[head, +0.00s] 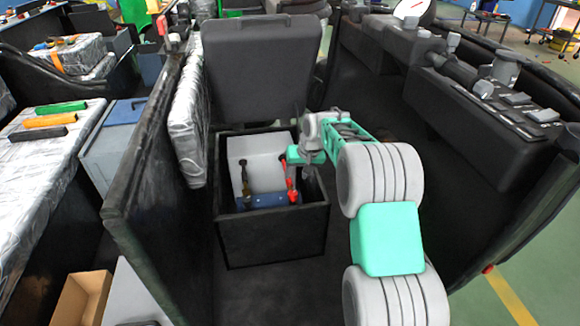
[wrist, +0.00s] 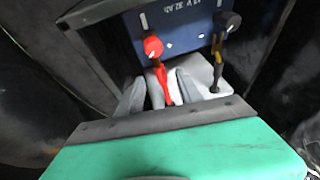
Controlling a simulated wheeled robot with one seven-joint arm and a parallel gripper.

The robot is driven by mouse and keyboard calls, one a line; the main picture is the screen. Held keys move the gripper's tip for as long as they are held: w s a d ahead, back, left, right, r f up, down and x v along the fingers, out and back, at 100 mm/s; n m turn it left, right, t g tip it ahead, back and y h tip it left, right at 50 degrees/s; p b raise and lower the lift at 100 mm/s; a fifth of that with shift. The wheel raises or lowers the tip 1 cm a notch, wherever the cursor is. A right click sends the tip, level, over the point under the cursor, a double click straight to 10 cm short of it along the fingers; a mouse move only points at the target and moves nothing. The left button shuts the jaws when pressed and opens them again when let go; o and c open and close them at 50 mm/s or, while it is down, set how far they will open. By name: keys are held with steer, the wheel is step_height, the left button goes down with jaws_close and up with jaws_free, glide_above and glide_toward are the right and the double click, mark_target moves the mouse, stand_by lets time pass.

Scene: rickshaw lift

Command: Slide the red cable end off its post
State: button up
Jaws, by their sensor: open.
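The red cable end (wrist: 153,47) is at the blue-labelled face of the battery (wrist: 182,30) in the wrist view. Its red lead runs down from it between my fingers. My gripper (wrist: 160,80) is open, one finger on each side of the red lead, with the red cable end just beyond the fingertips. I cannot tell whether a finger touches it. The post under the red end is hidden. In the head view the red cable (head: 291,190) shows below my gripper (head: 296,165), inside the black box.
A black cable end (wrist: 230,22) sits to the right of the red one in the wrist view. The open-topped black box (head: 272,233) has walls close around the battery. A raised dark seat (head: 262,70) stands behind it, and a black side panel (head: 150,165) is at left.

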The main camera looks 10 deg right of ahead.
mark_target(290, 181)
steer(key=w+f, duration=0.2)
steer(key=f, duration=0.1)
steer(key=w+f, duration=0.2)
steer(key=f, duration=0.1)
steer(key=w+f+b, duration=0.1)
steer(key=w+f, duration=0.1)
steer(key=f, duration=0.1)
steer(key=shift+w+a, duration=0.4)
steer(key=shift+r, duration=0.1)
steer(key=shift+c, duration=0.3)
jaws_close()
stand_by(0.5)
